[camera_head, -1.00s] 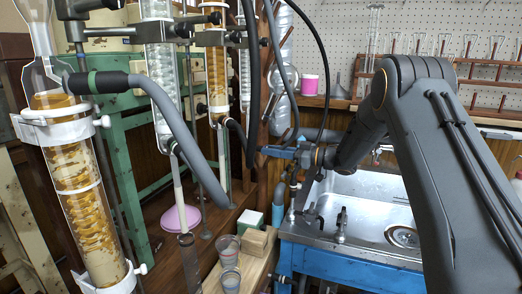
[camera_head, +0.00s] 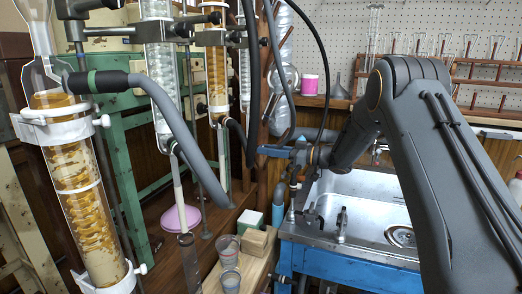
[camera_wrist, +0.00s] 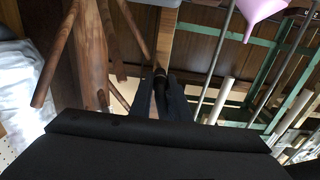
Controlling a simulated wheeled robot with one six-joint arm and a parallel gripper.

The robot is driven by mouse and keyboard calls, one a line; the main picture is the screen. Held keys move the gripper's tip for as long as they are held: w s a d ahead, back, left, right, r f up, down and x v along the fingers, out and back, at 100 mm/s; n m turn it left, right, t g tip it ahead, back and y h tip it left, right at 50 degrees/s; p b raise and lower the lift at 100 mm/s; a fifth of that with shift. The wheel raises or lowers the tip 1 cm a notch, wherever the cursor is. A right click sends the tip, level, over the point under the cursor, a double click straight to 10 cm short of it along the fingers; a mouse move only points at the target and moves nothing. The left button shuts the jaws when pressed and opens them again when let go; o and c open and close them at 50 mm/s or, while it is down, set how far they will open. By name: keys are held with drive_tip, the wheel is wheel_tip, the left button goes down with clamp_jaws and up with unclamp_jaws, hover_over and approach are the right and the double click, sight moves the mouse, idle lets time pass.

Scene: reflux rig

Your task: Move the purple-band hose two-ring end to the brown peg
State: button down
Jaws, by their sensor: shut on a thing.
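My gripper (camera_head: 272,151) is in front of the wooden post, left of the sink, reaching leftward. In the wrist view, its dark fingers (camera_wrist: 160,82) are closed together around a small dark piece, which I take to be the hose end. A grey hose (camera_head: 276,62) and a black hose (camera_head: 320,55) hang from above and run down toward my gripper. I cannot make out a purple band or the two rings. Brown wooden pegs (camera_wrist: 57,52) stick out at the left of the wrist view.
Glass columns (camera_head: 78,185) and a grey hose with a green band (camera_head: 185,125) stand to the left. The sink (camera_head: 365,190) lies below right of my gripper. A pink jar (camera_head: 309,84) sits behind.

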drive_tip(key=shift+a, duration=0.25)
idle(0.3)
drive_tip(key=c, duration=1.6)
unclamp_jaws()
